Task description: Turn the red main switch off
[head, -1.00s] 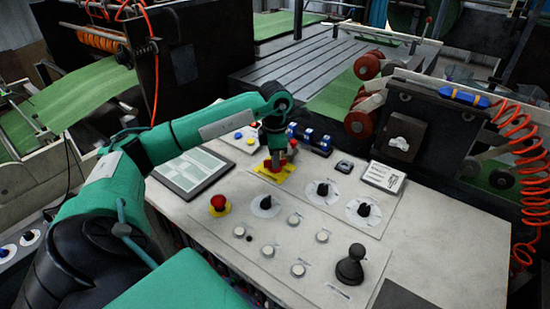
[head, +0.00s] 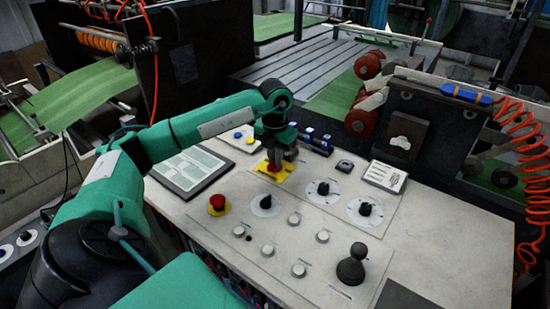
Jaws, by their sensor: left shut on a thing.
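The red main switch (head: 273,168) sits on a yellow plate (head: 262,175) at the back left of the pale control panel in the head view. My left gripper (head: 276,160) points down over the switch and is shut on it. The gripper hides much of the switch, so its exact angle is hard to read. My right gripper is not in the view.
A red mushroom button (head: 217,202) on a yellow base stands at the panel's front left. Black rotary knobs, several pale buttons and a black joystick (head: 351,265) are nearby. A framed sheet (head: 190,172) lies to the left. Blue-topped parts (head: 318,141) stand close behind the gripper.

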